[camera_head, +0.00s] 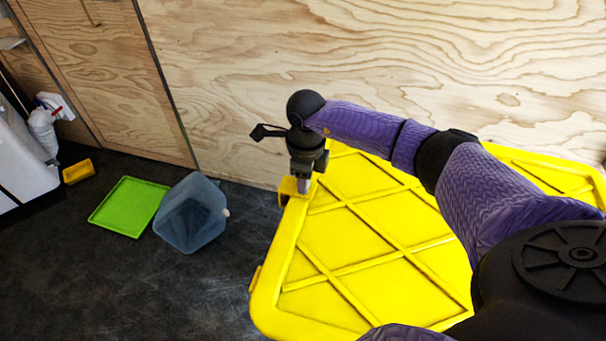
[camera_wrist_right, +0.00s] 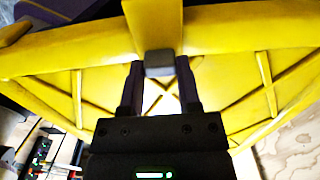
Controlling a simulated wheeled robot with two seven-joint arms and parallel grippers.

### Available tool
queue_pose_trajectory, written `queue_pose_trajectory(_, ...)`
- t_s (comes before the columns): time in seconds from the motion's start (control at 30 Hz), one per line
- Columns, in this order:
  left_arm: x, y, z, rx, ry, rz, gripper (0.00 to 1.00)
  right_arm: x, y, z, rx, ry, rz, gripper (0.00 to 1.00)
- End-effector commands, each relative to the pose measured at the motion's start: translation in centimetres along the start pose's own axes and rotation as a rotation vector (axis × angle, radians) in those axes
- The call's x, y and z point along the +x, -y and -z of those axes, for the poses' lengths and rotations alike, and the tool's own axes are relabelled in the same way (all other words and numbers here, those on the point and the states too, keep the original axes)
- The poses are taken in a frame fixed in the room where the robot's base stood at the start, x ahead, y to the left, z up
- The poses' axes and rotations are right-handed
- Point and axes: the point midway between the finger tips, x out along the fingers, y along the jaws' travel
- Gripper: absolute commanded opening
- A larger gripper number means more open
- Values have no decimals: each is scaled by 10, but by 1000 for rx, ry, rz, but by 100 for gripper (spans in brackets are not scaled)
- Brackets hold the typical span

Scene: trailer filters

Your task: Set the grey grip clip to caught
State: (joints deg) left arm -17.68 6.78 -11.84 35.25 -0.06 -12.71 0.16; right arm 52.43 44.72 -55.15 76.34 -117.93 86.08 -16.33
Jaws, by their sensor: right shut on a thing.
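A large yellow lid (camera_head: 375,262) with crossed ribs lies in front of me in the head view. A yellow clip (camera_head: 290,188) sits at its left rim near the far corner. My right gripper (camera_head: 303,186) points down there. In the right wrist view the clip's yellow strap (camera_wrist_right: 152,22) ends in a grey grip (camera_wrist_right: 159,64), and the fingers of my right gripper (camera_wrist_right: 159,72) are shut on that grip from both sides. Whether the clip is caught on the rim cannot be told. My left gripper is not in view.
A second yellow tab (camera_head: 255,279) is on the lid's left side. A plywood wall (camera_head: 400,60) stands behind. On the dark floor are a blue-grey container (camera_head: 190,213), a green tray (camera_head: 130,206), a yellow block (camera_head: 78,172) and a white spray bottle (camera_head: 45,128).

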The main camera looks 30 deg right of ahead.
Motion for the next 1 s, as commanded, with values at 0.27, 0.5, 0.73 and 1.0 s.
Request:
queue_pose_trajectory(0.27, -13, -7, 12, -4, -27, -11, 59, -1, 0, 21, 0, -2, 1, 0)
queue_pose_trajectory(0.5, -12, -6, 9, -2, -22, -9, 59, 0, 0, 21, 0, -3, 0, 66)
queue_pose_trajectory(0.73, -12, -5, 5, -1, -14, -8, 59, 0, 0, 21, 0, -2, 0, 79)
queue_pose_trajectory(1.0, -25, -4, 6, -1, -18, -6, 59, -35, 1, 20, 0, 1, 3, 79)
